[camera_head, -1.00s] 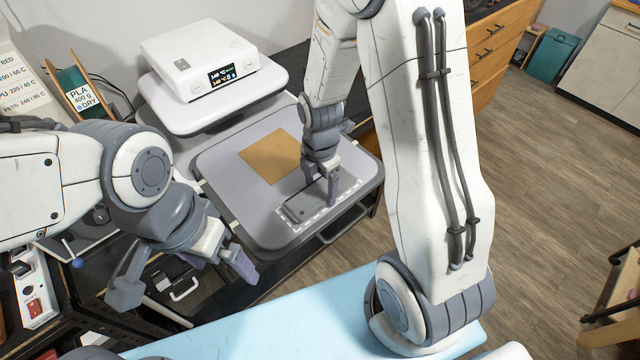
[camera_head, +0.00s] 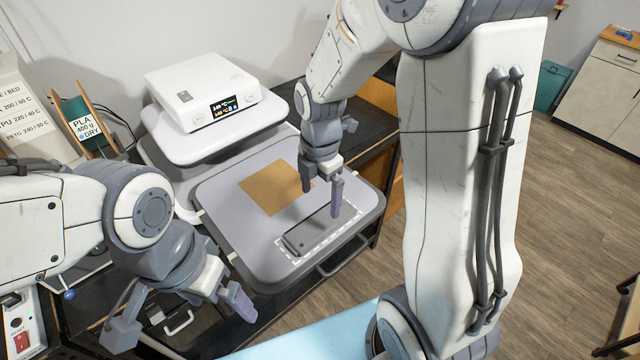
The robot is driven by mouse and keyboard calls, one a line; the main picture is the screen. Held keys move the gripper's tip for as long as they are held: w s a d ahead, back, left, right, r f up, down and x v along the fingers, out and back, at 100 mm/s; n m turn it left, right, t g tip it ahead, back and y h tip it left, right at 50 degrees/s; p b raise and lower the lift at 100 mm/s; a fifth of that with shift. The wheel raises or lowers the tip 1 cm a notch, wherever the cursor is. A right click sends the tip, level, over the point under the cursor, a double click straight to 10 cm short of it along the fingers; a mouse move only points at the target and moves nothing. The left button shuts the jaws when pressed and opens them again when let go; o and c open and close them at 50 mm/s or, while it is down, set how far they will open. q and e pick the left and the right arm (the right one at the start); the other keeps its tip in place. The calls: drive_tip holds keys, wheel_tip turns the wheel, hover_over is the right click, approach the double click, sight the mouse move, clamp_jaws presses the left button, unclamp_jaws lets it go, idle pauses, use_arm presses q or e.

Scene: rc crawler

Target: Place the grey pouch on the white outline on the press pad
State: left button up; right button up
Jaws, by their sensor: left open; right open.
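The grey pouch (camera_head: 312,232) lies flat on the grey press pad (camera_head: 232,217), inside the dashed white outline (camera_head: 322,242) near the pad's front right edge. A margin of pad shows between the pouch and the outline along the front side. My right gripper (camera_head: 322,200) is open and empty, its fingers pointing down just above the pouch's far side. It partly hides the pouch's back edge. I cannot tell whether a fingertip touches the pouch. My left gripper (camera_head: 222,296) is open and empty, in front of the pad's left front corner, away from the pouch.
A tan square sheet (camera_head: 270,188) lies on the pad behind the pouch. The white press top with a display (camera_head: 205,88) stands raised at the back. A filament spool (camera_head: 88,122) stands at left. A pad handle (camera_head: 343,256) sticks out at the front right.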

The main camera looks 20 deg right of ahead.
sight(320, 222)
wheel_tip(320, 222, up, 4)
idle(0.5)
wheel_tip(320, 222, down, 13)
drive_tip(key=shift+r+p, duration=0.2)
drive_tip(key=shift+p, duration=0.25)
wheel_tip(320, 222, up, 3)
drive_tip(key=shift+b, duration=0.3)
drive_tip(key=shift+r, duration=0.6)
